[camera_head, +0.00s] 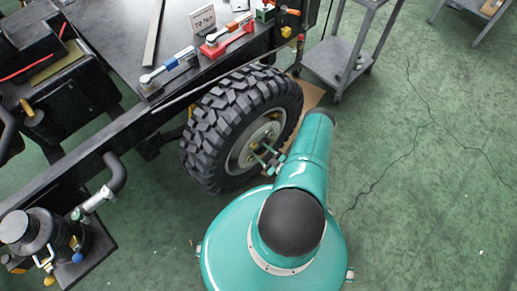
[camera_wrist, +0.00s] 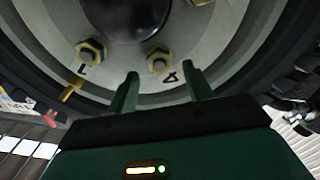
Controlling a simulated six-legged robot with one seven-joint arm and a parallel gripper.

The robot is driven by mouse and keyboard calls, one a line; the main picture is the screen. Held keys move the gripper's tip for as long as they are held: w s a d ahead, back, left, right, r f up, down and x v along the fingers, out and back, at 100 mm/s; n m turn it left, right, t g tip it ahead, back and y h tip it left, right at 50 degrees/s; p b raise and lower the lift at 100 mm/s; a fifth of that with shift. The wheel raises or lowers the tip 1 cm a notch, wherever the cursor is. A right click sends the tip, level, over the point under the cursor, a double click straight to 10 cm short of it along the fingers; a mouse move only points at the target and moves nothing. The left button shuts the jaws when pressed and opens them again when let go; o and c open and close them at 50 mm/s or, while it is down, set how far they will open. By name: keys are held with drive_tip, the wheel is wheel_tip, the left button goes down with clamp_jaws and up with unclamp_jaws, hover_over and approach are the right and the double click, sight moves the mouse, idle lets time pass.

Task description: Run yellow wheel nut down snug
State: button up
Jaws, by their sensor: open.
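The wheel (camera_head: 240,130) with its black knobbly tyre stands beside the chassis frame. In the wrist view its grey rim (camera_wrist: 225,50) fills the top, around a dark hub (camera_wrist: 125,15). A yellow wheel nut (camera_wrist: 159,60) sits on a stud near a stamped mark that looks like a 4. Another yellow nut (camera_wrist: 90,51) sits to its left near another mark, and part of a third (camera_wrist: 200,2) shows at the top edge. My gripper (camera_wrist: 160,80) is open and empty, its two green fingers apart just below the nut by the 4. In the head view my gripper (camera_head: 268,160) is at the wheel face.
A blue-handled tool (camera_head: 168,71) and a red-handled tool (camera_head: 228,38) lie on the dark deck by a sign (camera_head: 203,20) reading "70 Nm". A grey cart (camera_head: 340,60) stands beyond the wheel. The green floor (camera_head: 430,200) at the right is clear.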

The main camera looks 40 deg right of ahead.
sight(256, 147)
drive_tip(key=shift+w, duration=1.5)
drive_tip(key=c, duration=1)
drive_tip(key=shift+m, duration=2.8)
drive_tip(key=o, duration=1)
drive_tip(key=shift+s, duration=0.1)
